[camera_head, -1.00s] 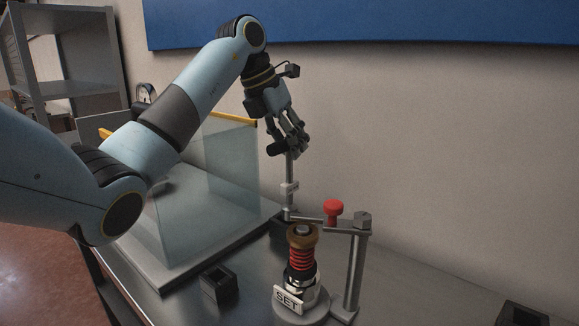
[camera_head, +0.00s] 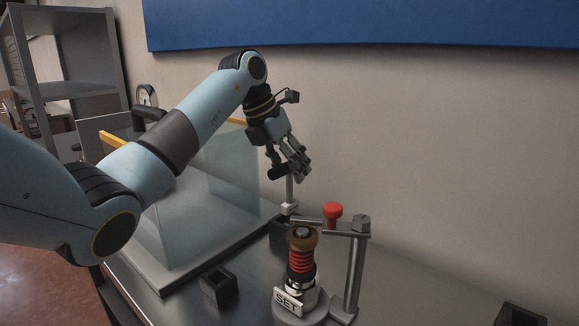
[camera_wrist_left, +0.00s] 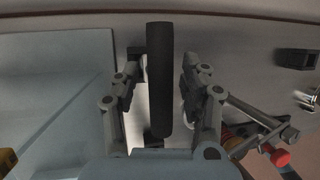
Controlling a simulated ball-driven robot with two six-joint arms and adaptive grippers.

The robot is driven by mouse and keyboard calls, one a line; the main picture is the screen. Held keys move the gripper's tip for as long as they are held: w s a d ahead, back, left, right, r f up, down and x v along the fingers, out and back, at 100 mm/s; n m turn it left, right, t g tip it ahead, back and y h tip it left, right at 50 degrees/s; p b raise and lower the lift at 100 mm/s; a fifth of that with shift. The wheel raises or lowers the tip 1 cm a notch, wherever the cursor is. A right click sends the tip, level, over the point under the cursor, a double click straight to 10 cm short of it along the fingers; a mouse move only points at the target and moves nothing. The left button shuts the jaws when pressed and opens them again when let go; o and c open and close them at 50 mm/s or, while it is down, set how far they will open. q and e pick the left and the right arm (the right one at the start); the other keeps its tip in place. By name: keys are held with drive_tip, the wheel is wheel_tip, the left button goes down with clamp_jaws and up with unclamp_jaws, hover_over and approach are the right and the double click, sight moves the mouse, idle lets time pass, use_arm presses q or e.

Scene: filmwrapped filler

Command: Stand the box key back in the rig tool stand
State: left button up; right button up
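The box key has a dark bar handle (camera_head: 278,172), with a grey shaft (camera_head: 290,190) running down from it and a pale collar (camera_head: 288,208) low on it. It stands about upright, its foot at a dark block (camera_head: 281,231), perhaps the tool stand, partly hidden behind the rig arm. I cannot see how deep it sits. My left gripper (camera_head: 297,168) is around the handle. In the left wrist view the handle (camera_wrist_left: 159,80) lies between the fingers (camera_wrist_left: 165,80), with a gap showing on its right side. My right gripper is out of view.
A rig with a red knob (camera_head: 333,209), a post (camera_head: 355,270) and a red-ringed plunger (camera_head: 302,262) marked SET stands in front. A clear panel (camera_head: 205,215) is left of the key. A small black open box (camera_head: 219,286) sits on the metal table.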

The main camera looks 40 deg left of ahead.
use_arm(q)
drive_tip(key=shift+r, duration=0.1)
drive_tip(key=shift+r, duration=0.25)
drive_tip(key=b+v, duration=0.1)
drive_tip(key=v, duration=1)
drive_tip(key=shift+s+r, duration=0.2)
drive_tip(key=shift+r, duration=0.1)
drive_tip(key=shift+a, duration=0.1)
